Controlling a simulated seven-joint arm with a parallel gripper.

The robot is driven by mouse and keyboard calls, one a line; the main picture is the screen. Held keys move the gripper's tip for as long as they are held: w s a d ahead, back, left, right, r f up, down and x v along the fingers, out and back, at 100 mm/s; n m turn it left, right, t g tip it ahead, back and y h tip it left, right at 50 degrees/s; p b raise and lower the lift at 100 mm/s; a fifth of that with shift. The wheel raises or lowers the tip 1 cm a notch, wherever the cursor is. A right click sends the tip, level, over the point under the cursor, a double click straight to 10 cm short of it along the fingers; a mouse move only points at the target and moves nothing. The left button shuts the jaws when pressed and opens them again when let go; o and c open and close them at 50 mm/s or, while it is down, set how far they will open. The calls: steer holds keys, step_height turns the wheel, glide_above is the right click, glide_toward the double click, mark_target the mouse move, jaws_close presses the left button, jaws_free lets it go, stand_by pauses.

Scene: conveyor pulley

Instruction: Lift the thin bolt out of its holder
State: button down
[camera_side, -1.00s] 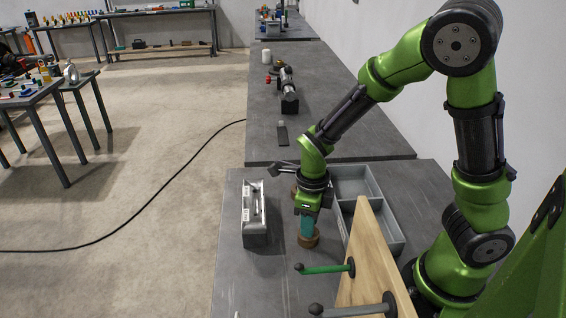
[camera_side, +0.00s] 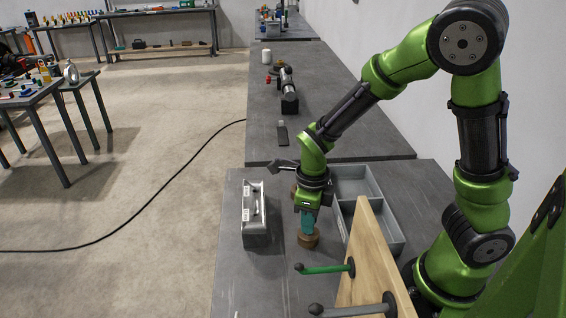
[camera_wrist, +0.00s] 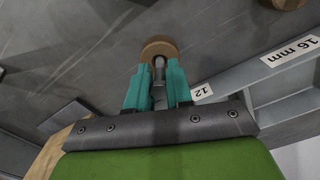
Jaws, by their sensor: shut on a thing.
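My gripper (camera_side: 308,232) points down over a round brown holder (camera_side: 311,242) on the grey bench. In the wrist view its two teal fingers (camera_wrist: 158,84) are shut on the thin bolt (camera_wrist: 159,90), a grey metal shaft between them. The far end of the bolt lies in line with the brown holder (camera_wrist: 152,45). I cannot tell whether its tip is still inside the holder. The bolt is not discernible in the side view.
A second brown holder (camera_wrist: 284,3) lies farther off. A grey divided tray (camera_side: 393,222) and an upright wooden board (camera_side: 366,250) with pegs stand right.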

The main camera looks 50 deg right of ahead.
steer(key=shift+r, duration=0.4)
steer(key=shift+r, duration=4.05)
